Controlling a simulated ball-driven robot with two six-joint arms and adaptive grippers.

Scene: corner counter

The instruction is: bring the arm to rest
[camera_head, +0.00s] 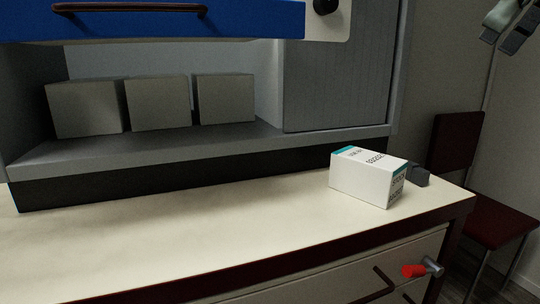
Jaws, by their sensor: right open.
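My right gripper (508,33) shows in the top right corner. It is open, with nothing seen between its fingers, and is held in the air well above the counter and to the right of it. My left gripper is not in view.
A white and teal box (368,177) stands on the cream counter (180,242), near its right end, with a small dark object (418,175) behind it. Several grey boxes (158,103) stand on the shelf. A dark red chair (497,220) is at the right. A red-tipped handle (414,271) sticks out from the front.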

